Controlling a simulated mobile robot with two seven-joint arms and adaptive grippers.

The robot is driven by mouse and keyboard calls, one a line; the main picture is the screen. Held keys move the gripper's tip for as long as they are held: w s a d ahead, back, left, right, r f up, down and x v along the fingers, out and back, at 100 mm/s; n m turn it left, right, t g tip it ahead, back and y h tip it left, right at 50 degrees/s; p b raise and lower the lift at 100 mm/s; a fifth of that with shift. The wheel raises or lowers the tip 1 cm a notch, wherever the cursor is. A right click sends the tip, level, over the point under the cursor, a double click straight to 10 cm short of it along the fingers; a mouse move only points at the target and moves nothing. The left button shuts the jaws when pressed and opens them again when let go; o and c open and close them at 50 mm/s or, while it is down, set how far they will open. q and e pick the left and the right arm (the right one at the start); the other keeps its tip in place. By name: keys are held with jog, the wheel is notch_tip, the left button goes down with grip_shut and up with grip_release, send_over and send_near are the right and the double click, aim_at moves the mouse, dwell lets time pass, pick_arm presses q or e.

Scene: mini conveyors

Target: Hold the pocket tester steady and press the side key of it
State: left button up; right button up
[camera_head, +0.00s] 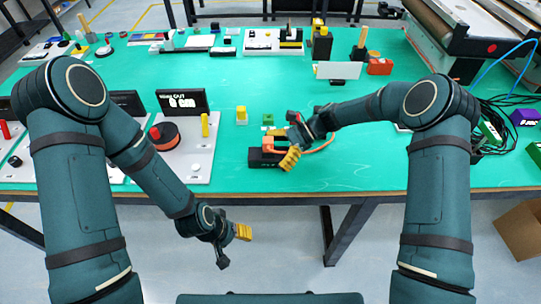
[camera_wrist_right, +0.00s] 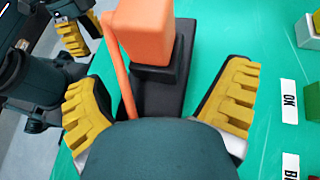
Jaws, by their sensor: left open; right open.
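An orange block (camera_wrist_right: 142,32) stands on a black base (camera_wrist_right: 165,85), with an orange cord running down beside it; I cannot tell for sure that this is the pocket tester. In the head view the black base (camera_head: 257,158) lies near the table's front edge, partly behind my right gripper. No side key can be made out. My right gripper (camera_head: 289,146) is open over the base; in the wrist view its yellow fingers (camera_wrist_right: 160,105) are spread to either side of it. My left gripper (camera_head: 235,247) is open and empty, low in front of the table edge.
A yellow-topped block (camera_head: 241,115) and a green block (camera_head: 268,119) stand behind the base. A panel with a red-black reel (camera_head: 164,136) and display is to the left. White "OK" label (camera_wrist_right: 289,101) lies at right. Black cables (camera_head: 490,112) crowd the right side.

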jog(key=shift+s+a+f, duration=0.2)
jog(key=shift+a+f, duration=0.2)
jog(key=shift+c, duration=0.7)
jog(key=shift+f, duration=0.1)
